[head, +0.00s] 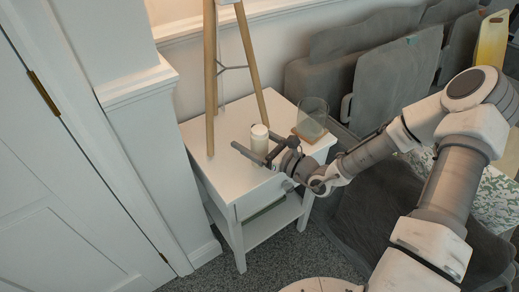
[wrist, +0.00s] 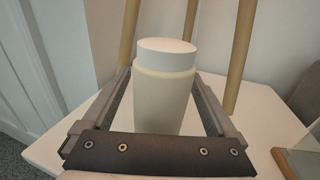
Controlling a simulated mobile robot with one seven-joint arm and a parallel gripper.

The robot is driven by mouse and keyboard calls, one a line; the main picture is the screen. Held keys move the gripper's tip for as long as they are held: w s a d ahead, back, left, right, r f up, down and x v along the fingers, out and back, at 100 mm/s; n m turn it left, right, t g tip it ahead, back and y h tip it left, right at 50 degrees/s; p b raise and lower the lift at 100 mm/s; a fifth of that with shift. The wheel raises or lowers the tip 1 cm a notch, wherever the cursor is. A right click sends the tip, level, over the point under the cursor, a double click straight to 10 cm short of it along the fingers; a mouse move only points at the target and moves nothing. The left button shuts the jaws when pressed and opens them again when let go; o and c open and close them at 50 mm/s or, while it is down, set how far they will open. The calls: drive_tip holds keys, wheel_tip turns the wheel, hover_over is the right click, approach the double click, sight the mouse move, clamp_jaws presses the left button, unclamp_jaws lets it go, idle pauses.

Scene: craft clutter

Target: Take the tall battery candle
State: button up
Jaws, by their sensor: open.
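The candle (head: 260,139) is a cream cylinder with a white top, standing upright on the white side table (head: 222,127). In the wrist view the candle (wrist: 162,88) stands between the two fingers of my gripper (wrist: 163,90). My gripper (head: 257,148) is open, with one finger on each side of the candle. In the wrist view gaps show between the fingers and the candle. The candle's lower end is partly hidden behind the gripper's dark palm bar.
A wooden tripod stand (head: 210,80) rises from the table behind the candle. A clear glass vessel (head: 312,117) on a wooden base stands to the right. Grey cushioned seats (head: 395,80) are beyond the table. A white door and wall post are at the left.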

clamp_jaws()
idle(0.3)
